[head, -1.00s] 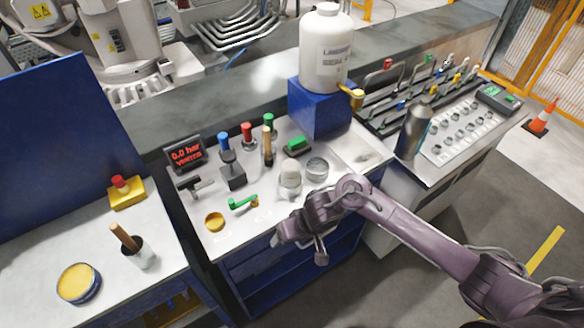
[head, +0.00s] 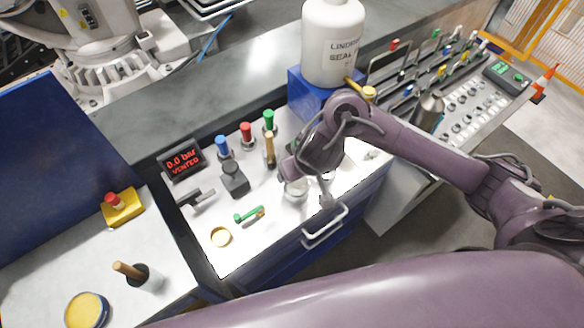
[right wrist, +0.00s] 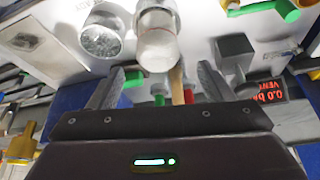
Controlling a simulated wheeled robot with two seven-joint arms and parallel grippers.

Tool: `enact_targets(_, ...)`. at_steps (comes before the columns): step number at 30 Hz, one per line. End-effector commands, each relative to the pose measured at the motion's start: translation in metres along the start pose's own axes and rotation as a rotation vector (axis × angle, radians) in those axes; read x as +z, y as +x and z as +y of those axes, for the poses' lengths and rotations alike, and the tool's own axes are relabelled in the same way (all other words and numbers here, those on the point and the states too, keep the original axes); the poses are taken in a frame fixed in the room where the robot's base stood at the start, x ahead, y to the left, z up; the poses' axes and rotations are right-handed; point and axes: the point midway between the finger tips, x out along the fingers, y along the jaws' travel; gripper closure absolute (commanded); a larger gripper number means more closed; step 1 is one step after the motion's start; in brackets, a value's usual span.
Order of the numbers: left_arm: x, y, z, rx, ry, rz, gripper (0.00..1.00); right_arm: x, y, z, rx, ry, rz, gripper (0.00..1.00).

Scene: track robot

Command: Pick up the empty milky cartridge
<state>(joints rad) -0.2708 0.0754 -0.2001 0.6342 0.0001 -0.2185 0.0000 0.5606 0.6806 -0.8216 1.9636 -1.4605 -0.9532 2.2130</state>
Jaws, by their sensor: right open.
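The milky cartridge (right wrist: 158,48) is a whitish, cloudy cylinder with a paler cap-like upper part in the right wrist view. It lies between and just beyond the fingertips of my right gripper (right wrist: 160,72), which is open with nothing held. In the head view the cartridge (head: 296,188) stands on the white bench top, partly covered by my right wrist. Whether it is empty I cannot tell. A second, grey-filled round cup (right wrist: 101,38) is beside it in the right wrist view. My left gripper is not in view.
A black block (head: 234,181), blue, red and green-capped items and a pressure display (head: 182,160) stand behind. A large white bottle (head: 332,45) sits on a blue block.

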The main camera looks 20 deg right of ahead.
Motion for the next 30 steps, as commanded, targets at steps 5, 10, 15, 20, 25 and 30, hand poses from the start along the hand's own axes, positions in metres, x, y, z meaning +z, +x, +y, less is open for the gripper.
enact_targets(5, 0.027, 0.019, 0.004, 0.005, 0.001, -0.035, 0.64, 0.003, 0.023, 0.0, -0.002, 0.001, -0.003, 0.26)
enact_targets(10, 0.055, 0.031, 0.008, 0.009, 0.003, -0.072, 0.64, 0.003, 0.04, 0.001, -0.001, 0.001, -0.003, 0.26)
enact_targets(15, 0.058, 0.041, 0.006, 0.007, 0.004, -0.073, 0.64, 0.003, 0.065, 0.004, 0.0, 0.002, -0.003, 0.26)
enact_targets(20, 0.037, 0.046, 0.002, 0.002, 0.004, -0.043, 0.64, 0.002, 0.076, 0.003, 0.0, 0.0, -0.002, 0.26)
enact_targets(25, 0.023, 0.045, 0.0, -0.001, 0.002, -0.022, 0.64, 0.002, 0.076, 0.003, 0.0, -0.001, -0.002, 0.26)
enact_targets(30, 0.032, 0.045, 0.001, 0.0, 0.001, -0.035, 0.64, 0.002, 0.076, 0.003, 0.0, 0.0, -0.002, 0.41)
